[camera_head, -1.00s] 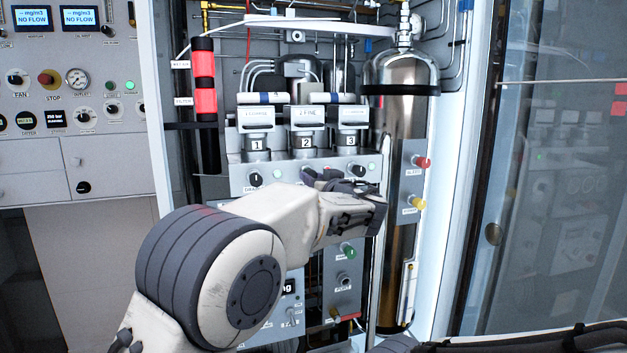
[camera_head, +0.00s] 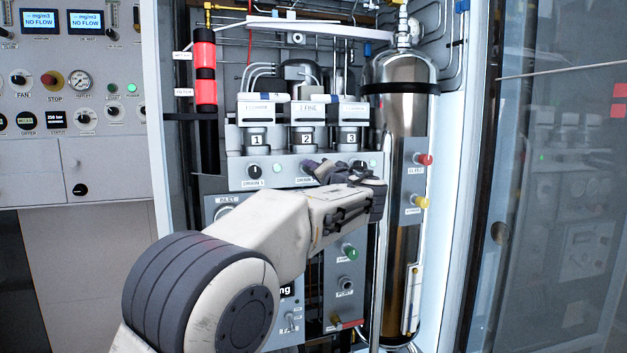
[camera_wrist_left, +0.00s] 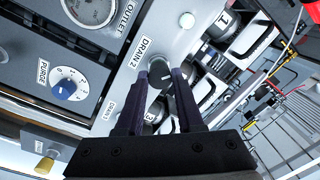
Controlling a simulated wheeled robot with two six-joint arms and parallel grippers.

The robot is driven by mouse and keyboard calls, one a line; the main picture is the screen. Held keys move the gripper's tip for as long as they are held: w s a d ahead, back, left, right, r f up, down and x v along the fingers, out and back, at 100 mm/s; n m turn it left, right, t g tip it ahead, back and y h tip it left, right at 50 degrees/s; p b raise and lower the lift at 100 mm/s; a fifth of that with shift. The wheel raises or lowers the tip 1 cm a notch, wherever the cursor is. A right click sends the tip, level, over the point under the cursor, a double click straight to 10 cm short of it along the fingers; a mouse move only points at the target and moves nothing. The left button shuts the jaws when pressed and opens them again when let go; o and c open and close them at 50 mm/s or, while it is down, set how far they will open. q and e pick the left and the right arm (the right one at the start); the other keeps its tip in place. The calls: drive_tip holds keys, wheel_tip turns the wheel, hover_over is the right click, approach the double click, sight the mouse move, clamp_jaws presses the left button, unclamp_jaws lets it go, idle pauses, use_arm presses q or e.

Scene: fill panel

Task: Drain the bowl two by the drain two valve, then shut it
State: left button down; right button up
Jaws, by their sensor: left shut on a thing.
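The drain two valve is a dark round knob (camera_wrist_left: 159,74) beside its DRAIN 2 label in the left wrist view. My left gripper (camera_wrist_left: 161,78) has its two dark fingers on either side of this knob and is shut on it. In the head view the gripper (camera_head: 318,168) covers the knob, below bowl two (camera_head: 307,140), which is marked 2 and sits between bowls 1 and 3. The liquid level in bowl two cannot be seen. My right gripper is not in view.
The drain 1 knob (camera_head: 254,171) is to the left on the same grey strip. A steel cylinder (camera_head: 398,230) with red and yellow knobs stands close on the right. A PURGE knob (camera_wrist_left: 64,89) and a gauge (camera_wrist_left: 90,8) are nearby. A glass door (camera_head: 560,200) stands at the right.

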use_arm(q)
drive_tip(key=shift+m+h, duration=0.4)
drive_tip(key=shift+m, duration=5)
drive_tip(key=shift+f, duration=0.1)
drive_tip(key=c, duration=0.5)
unclamp_jaws()
drive_tip(key=shift+c, duration=0.2)
drive_tip(key=shift+t, duration=0.3)
drive_tip(key=shift+s, duration=0.1)
